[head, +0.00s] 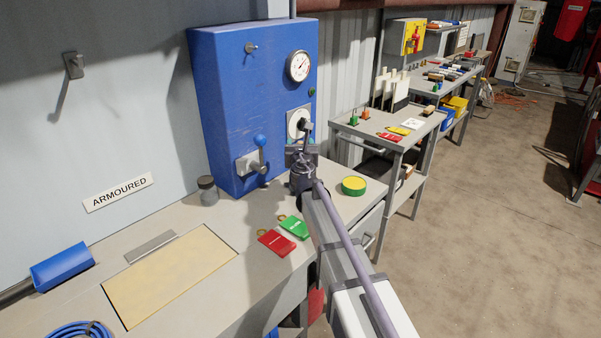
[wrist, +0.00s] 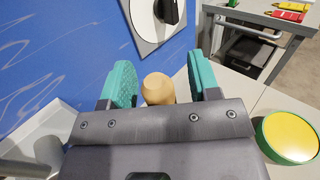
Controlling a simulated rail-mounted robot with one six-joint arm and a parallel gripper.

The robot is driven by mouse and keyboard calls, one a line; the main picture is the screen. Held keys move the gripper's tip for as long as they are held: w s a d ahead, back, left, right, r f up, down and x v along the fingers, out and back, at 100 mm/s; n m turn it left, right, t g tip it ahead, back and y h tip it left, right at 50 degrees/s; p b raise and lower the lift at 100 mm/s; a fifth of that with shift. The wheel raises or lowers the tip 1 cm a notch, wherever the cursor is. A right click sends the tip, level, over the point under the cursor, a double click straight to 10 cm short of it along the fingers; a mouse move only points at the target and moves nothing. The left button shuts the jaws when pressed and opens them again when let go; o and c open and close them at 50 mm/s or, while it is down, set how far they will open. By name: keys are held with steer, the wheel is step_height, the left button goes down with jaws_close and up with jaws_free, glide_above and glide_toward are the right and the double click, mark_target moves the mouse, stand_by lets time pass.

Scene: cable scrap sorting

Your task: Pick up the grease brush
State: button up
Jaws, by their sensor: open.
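My gripper shows in the wrist view (wrist: 163,78) with its two teal fingers spread apart. A rounded tan, wood-like end (wrist: 158,89) stands between the fingers, with a gap on its right side. It may be the grease brush's handle; its lower part is hidden behind the gripper body, and no bristles show. In the head view my gripper (head: 302,153) is in front of the lower right of the blue cabinet, and I cannot make out the tan thing there.
The blue cabinet (head: 235,110) with a gauge and levers stands close behind my gripper. A green tin with a yellow top (head: 353,186) is to the right. Red (head: 277,243) and green (head: 293,227) tags and a small jar (head: 207,190) lie or stand nearby on the bench.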

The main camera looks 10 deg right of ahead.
steer(key=c, duration=1)
steer(key=shift+r, duration=0.15)
